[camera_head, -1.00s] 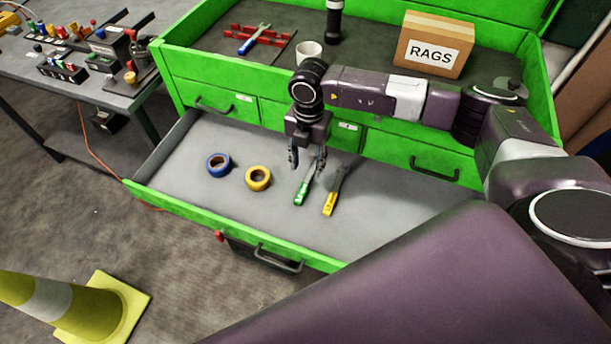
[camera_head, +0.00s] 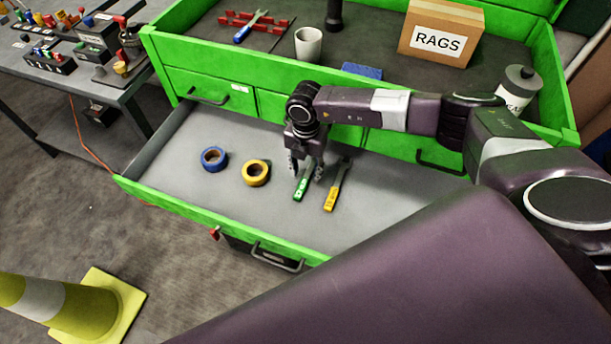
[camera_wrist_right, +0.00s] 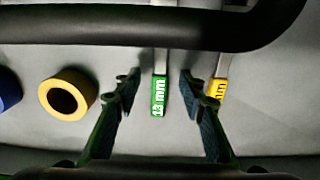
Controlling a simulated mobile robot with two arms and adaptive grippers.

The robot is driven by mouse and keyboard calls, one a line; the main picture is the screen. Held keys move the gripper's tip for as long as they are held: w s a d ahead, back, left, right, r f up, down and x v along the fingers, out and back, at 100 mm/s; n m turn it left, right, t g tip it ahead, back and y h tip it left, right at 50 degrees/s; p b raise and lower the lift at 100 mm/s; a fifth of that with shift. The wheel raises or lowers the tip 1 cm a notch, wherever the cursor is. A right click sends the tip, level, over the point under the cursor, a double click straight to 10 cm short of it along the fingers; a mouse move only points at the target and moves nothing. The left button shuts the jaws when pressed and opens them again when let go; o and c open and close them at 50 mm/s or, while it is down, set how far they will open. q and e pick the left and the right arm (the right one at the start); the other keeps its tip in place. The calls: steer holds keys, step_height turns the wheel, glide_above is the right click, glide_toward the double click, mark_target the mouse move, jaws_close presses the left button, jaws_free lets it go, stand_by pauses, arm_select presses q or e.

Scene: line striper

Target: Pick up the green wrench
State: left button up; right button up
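The green wrench (camera_head: 303,183) lies in the open drawer, its green handle toward the drawer front. In the right wrist view its handle (camera_wrist_right: 159,97) reads "13 mm" and sits between my open fingers, touching neither as far as I can see. My right gripper (camera_head: 306,172) is open above the wrench, pointing down, and hides its far end in the head view. In the right wrist view the fingertips (camera_wrist_right: 160,78) stand on either side of the handle. My left gripper is not in view.
A yellow-handled wrench (camera_head: 333,190) lies close to the right. Yellow tape (camera_head: 256,173) and blue tape (camera_head: 214,159) lie to the left in the drawer (camera_head: 230,198). The drawer handle bar (camera_wrist_right: 150,28) crosses the top of the wrist view. A rags box (camera_head: 441,32) stands on the cabinet.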

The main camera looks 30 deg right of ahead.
steer(key=shift+w+d+f, duration=0.1)
steer(key=shift+f, duration=0.85)
steer(key=shift+c, duration=0.4)
jaws_close()
steer(key=shift+r, duration=0.15)
